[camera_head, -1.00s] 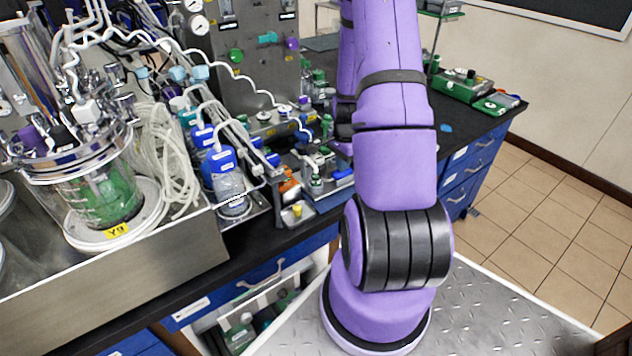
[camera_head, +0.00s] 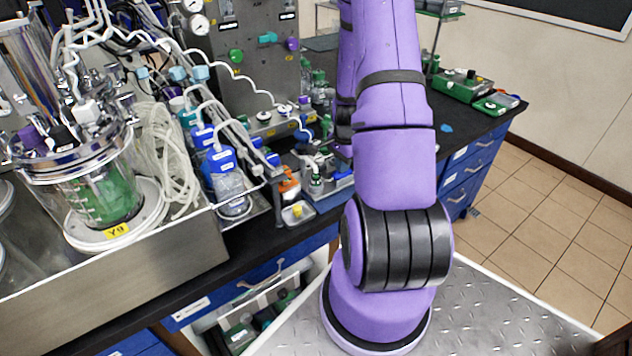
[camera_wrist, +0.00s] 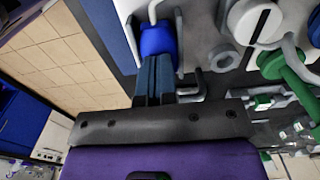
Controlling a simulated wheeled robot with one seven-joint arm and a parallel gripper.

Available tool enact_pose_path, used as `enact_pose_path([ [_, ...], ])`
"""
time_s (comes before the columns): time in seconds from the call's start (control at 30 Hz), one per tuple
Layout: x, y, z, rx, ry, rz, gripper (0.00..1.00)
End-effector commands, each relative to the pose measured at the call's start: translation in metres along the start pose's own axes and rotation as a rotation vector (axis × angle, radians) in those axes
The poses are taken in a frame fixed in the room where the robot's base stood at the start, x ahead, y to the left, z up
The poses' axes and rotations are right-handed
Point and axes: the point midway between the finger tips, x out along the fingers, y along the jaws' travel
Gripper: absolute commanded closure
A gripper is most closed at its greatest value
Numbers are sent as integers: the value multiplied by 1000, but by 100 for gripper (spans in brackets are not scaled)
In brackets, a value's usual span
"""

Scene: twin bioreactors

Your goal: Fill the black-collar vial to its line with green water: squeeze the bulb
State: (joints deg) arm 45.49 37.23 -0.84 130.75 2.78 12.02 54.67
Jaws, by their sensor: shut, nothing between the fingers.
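My gripper (camera_wrist: 156,62) shows in the wrist view with its two dark fingers together and nothing between them. A rounded blue bulb (camera_wrist: 158,38) lies just beyond the fingertips, close to them or touching; I cannot tell which. A pale rod or tube runs up from the bulb. In the head view my own purple arm hides the gripper and the bulb. The glass vessel (camera_head: 108,203) at the left holds green liquid. I cannot pick out the black-collar vial or its line in either view.
In the wrist view, a white round knob (camera_wrist: 255,20) and a green knob (camera_wrist: 283,66) stand right of the fingers. In the head view, blue-capped bottles (camera_head: 222,160), tubing and a small tray (camera_head: 298,216) crowd the bench left of my arm. Tiled floor lies right.

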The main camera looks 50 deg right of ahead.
Motion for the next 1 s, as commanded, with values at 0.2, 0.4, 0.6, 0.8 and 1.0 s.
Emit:
enact_pose_path([
  [0.2,0,0,0,0,0,0,100],
  [0.4,-7,0,0,-1,1,-1,100],
  [0.6,-17,0,0,-2,1,-1,100],
  [0.8,-27,0,0,-1,0,-1,100],
  [1.0,-35,0,0,0,0,0,100],
])
